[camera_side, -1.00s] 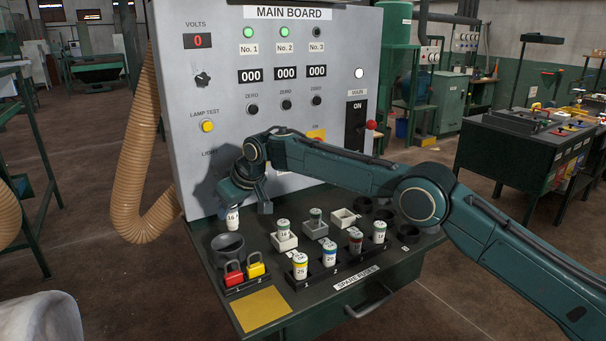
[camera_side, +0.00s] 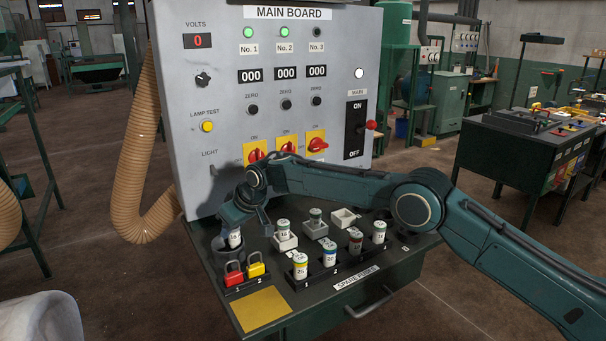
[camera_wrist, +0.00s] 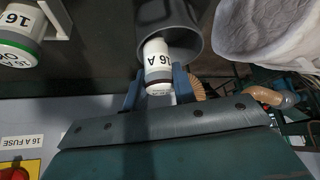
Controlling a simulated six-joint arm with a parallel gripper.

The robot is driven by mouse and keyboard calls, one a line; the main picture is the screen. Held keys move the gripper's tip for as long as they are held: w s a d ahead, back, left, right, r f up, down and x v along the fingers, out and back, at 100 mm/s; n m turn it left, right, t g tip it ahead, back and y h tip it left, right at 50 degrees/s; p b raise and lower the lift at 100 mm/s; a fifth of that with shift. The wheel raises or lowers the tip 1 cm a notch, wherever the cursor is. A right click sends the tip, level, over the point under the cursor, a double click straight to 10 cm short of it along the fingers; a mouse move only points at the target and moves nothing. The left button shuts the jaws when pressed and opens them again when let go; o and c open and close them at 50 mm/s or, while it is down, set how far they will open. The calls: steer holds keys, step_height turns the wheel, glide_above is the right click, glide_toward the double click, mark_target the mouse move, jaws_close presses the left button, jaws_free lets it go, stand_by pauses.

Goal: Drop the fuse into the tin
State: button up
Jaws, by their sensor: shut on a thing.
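The dark grey tin (camera_side: 229,262) stands at the left of the bench, behind the padlocks. The fuse is at the tin's mouth, its lower end hidden by the near rim in the side view. In the wrist view the fuse's far end overlaps the opening of the tin (camera_wrist: 193,20). Whether the fuse touches the tin cannot be told.
Red (camera_side: 233,275) and yellow (camera_side: 255,268) padlocks stand just in front of the tin. Spare fuses (camera_side: 300,267) stand in a rack to the right. Fuse holders (camera_side: 285,241) lie behind it. The main board (camera_side: 220,110) rises at the back. A yellow pad (camera_side: 260,309) lies clear in front.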

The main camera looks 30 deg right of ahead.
steer(key=shift+f, duration=0.3)
steer(key=o, duration=1.1)
steer(key=shift+s+r, duration=0.1)
steer(key=shift+r, duration=0.05)
steer(key=shift+v, duration=6.8)
steer(key=shift+d, duration=0.1)
